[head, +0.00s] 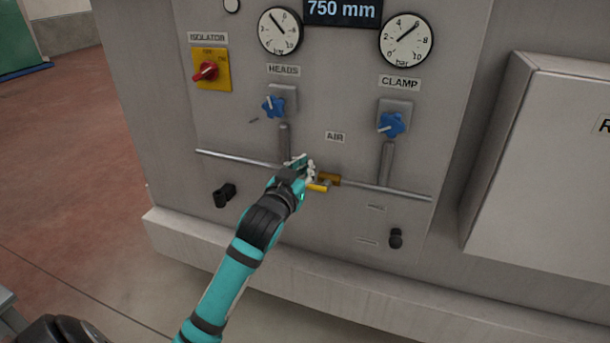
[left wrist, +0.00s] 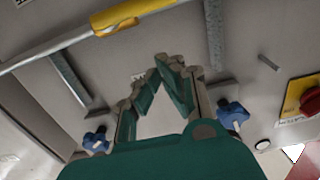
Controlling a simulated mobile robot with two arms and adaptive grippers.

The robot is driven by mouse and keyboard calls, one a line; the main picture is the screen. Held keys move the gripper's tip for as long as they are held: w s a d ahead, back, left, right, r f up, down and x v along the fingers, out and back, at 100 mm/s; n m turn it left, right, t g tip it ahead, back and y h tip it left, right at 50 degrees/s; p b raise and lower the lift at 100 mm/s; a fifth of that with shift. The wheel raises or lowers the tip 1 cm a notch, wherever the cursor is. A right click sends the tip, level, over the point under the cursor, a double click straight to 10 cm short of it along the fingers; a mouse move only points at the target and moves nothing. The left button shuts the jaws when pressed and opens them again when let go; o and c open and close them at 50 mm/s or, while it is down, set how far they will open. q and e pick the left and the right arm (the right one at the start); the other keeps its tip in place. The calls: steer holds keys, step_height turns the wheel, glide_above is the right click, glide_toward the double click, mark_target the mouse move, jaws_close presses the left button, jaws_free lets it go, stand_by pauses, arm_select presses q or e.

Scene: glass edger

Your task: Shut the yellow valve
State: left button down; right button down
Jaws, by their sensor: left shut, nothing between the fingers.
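The yellow valve (head: 318,188) sits on the thin horizontal pipe below the AIR label, with a brass-coloured body (head: 331,180). Its yellow lever lies roughly along the pipe; my gripper hides part of this area. The valve also shows at the top of the left wrist view (left wrist: 132,14). My left gripper (head: 303,163) is shut and empty, just up and left of the lever in the head view. In the left wrist view its fingertips (left wrist: 160,70) come together with a gap of panel between them and the valve. I cannot tell whether it touches the lever in the head view. My right gripper is out of view.
Blue knobs for HEADS (head: 274,107) and CLAMP (head: 391,124) stick out above the pipe. A red isolator switch (head: 206,71) is at upper left. Black fittings (head: 224,195) and (head: 396,238) sit lower. A grey box (head: 545,150) juts out at right.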

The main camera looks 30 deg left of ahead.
arm_select(q)
steer(key=shift+w+f, duration=0.15)
steer(key=shift+f, duration=1.6)
steer(key=shift+a+f+n+p, duration=0.25)
steer(key=shift+f+n+p, duration=0.15)
steer(key=shift+n, duration=0.5)
step_height(320, 180, down, 7)
steer(key=d+n+p, duration=0.1)
steer(key=n+p, duration=0.1)
steer(key=n, duration=1.4)
steer(key=shift+t+h+p, duration=0.3)
steer(key=shift+h+p, duration=0.1)
steer(key=shift+w, duration=0.1)
